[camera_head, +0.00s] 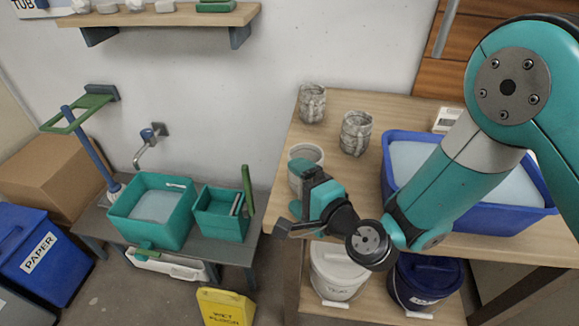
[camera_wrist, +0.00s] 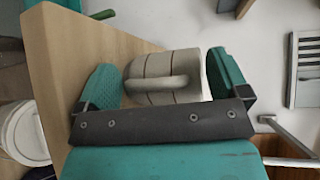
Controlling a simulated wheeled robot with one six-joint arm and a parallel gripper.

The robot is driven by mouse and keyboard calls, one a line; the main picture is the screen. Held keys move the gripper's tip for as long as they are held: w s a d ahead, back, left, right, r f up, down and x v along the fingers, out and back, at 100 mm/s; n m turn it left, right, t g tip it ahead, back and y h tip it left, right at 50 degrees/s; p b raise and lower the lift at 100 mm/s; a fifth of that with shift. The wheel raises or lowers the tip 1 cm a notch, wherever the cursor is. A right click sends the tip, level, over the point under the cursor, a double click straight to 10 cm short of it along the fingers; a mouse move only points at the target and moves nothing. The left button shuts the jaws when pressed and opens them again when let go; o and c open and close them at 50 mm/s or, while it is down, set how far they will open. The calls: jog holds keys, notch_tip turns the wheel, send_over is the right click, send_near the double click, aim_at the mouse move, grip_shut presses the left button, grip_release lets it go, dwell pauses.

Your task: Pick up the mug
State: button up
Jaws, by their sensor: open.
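A pale grey banded mug (camera_head: 305,153) stands near the left edge of the wooden table, partly hidden behind my gripper (camera_head: 308,192). In the wrist view the mug (camera_wrist: 190,63) lies between the two teal fingers of my gripper (camera_wrist: 166,76), its handle facing the camera. The fingers are open, one on each side of the mug. The right finger looks very close to it; I cannot tell whether it touches.
A blue tub (camera_head: 395,185) of pale liquid stands at the right of the wooden table (camera_head: 335,178). A white bucket (camera_head: 336,272) and a dark blue bucket (camera_head: 425,282) stand below it. Teal basins (camera_head: 150,210) and a yellow wet-floor sign (camera_head: 226,308) are to the left.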

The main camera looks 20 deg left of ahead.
jog(key=shift+w+d, duration=0.1)
jog(key=shift+d, duration=0.05)
jog(key=c, duration=1)
jog(key=shift+r, duration=0.1)
jog(key=shift+c, duration=0.2)
